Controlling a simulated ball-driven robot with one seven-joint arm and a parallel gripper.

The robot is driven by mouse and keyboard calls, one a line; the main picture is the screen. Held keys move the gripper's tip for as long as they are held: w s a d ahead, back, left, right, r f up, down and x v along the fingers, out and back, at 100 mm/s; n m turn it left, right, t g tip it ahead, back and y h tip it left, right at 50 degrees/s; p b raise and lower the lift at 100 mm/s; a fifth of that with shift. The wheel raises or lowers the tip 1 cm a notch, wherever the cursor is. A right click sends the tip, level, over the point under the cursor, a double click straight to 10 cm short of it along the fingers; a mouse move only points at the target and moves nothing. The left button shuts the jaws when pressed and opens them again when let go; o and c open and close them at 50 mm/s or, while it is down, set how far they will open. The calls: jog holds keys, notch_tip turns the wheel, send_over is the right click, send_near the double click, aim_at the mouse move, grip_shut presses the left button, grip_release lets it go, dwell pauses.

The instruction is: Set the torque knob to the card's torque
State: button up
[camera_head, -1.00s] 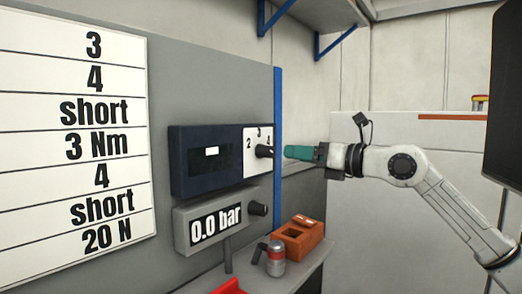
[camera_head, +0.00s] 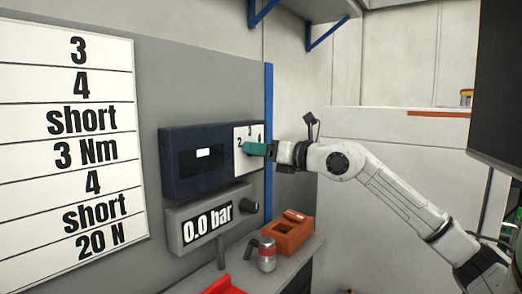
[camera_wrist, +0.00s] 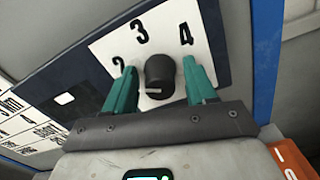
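The card (camera_head: 62,150) at the left has black lines of text, one reading "3 Nm". A dark blue unit (camera_head: 200,176) on the grey panel carries a white dial plate (camera_head: 240,170) marked 2, 3 and 4. In the wrist view the black torque knob (camera_wrist: 160,74) sits below these numbers on the plate (camera_wrist: 205,60). My gripper (camera_head: 246,148) has its green fingers at the dial. In the wrist view the fingers are apart, one on each side of the knob, with gaps visible. The knob is hidden in the head view; its setting is unclear.
Below is a grey unit (camera_head: 183,238) reading "0.0 bar" with its own black knob (camera_head: 249,208). A blue upright (camera_head: 268,185) edges the panel.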

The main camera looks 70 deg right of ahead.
jog(key=c, duration=0.9)
jog(key=shift+c, duration=0.2)
jog(key=m, duration=0.5)
jog(key=shift+r+m+p, duration=0.1)
jog(key=shift+m+p, duration=0.25)
jog(key=shift+m, duration=0.05)
jog(key=m+p, duration=0.2)
jog(key=m, duration=0.1)
jog(key=shift+d+m+p, duration=0.1)
jog(key=shift+m+p, duration=1)
jog(key=shift+m, duration=0.3)
jog(key=shift+s, duration=0.1)
